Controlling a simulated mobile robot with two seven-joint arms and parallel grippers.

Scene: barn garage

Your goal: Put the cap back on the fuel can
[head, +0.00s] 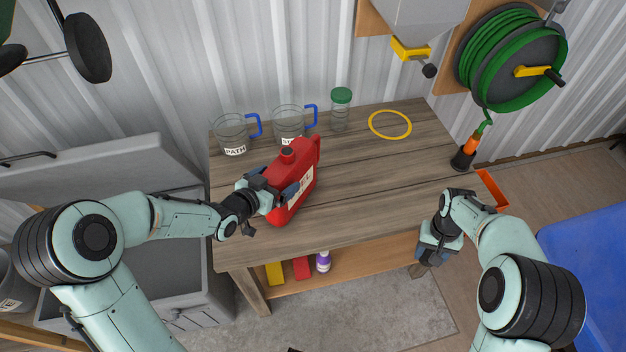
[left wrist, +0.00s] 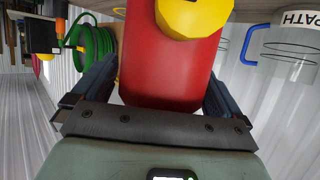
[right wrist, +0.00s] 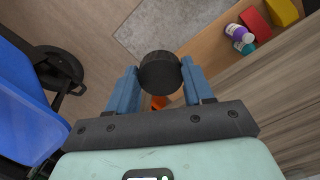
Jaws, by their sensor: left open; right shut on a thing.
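My right gripper (head: 430,262) is beyond the bench's front right edge. In the right wrist view its fingers are shut on a black round cap (right wrist: 160,72). In the head view the cap is hard to make out.
Two clear jugs with blue handles (head: 233,135) (head: 290,122) and a green-lidded jar (head: 340,108) stand behind the can. A yellow ring (head: 390,124) lies at the back right. An orange-and-black nozzle (head: 466,152) is at the right edge. The bench's right middle is clear.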

